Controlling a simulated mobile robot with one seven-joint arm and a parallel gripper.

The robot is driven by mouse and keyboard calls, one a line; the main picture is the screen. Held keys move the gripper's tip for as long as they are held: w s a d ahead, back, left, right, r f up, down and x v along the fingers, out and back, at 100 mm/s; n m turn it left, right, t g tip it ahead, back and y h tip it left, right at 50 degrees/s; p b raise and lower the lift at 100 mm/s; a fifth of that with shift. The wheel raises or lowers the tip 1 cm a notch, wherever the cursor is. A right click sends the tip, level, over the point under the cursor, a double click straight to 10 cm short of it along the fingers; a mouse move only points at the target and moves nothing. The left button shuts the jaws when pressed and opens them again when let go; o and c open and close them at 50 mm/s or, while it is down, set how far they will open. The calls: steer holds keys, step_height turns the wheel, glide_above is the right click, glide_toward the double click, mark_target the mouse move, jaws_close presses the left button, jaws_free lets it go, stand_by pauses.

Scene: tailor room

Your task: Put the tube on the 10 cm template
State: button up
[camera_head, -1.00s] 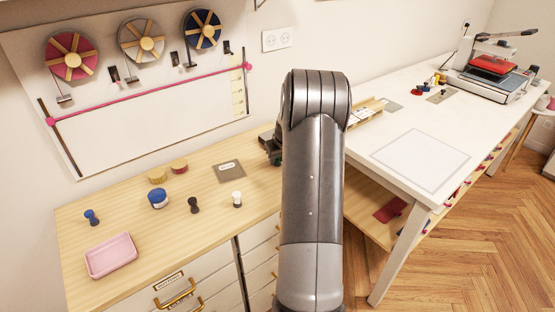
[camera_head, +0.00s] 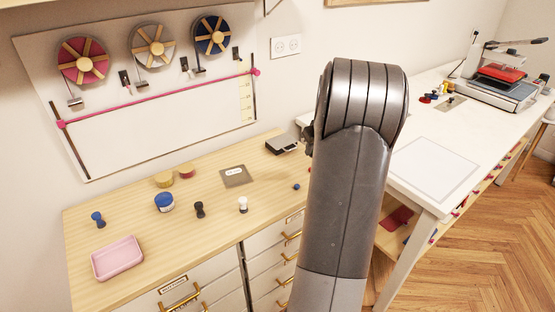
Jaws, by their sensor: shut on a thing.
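My arm rises in front of the scene, and my gripper's fingers are hidden behind it. Only a dark sliver of the wrist shows at the arm's left edge. Whatever the gripper holds is hidden too, and I cannot pick out the tube. A grey square template (camera_head: 236,175) with a white label lies flat on the wooden counter, with nothing on it. Its text is too small to read for certain. Another grey plate (camera_head: 451,103) lies on the white table at the back right.
The wooden counter (camera_head: 140,220) holds a pink tray (camera_head: 117,258), a blue jar (camera_head: 164,203), small pegs, yellow and red rolls, a dark-and-silver box (camera_head: 282,144) and a small blue piece (camera_head: 297,186). The white table (camera_head: 470,130) carries a heat press (camera_head: 500,80) and a pale mat (camera_head: 433,162).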

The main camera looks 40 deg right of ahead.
steer(key=w+a, duration=0.9)
steer(key=a, duration=0.4)
glide_above(234, 173)
steer(key=s, duration=0.2)
steer(key=f, duration=0.6)
steer(key=shift+w+a+f, duration=0.15)
steer(key=shift+a+f, duration=0.05)
steer(key=shift+f, duration=1.95)
steer(key=shift+f, duration=0.15)
steer(key=o, duration=1)
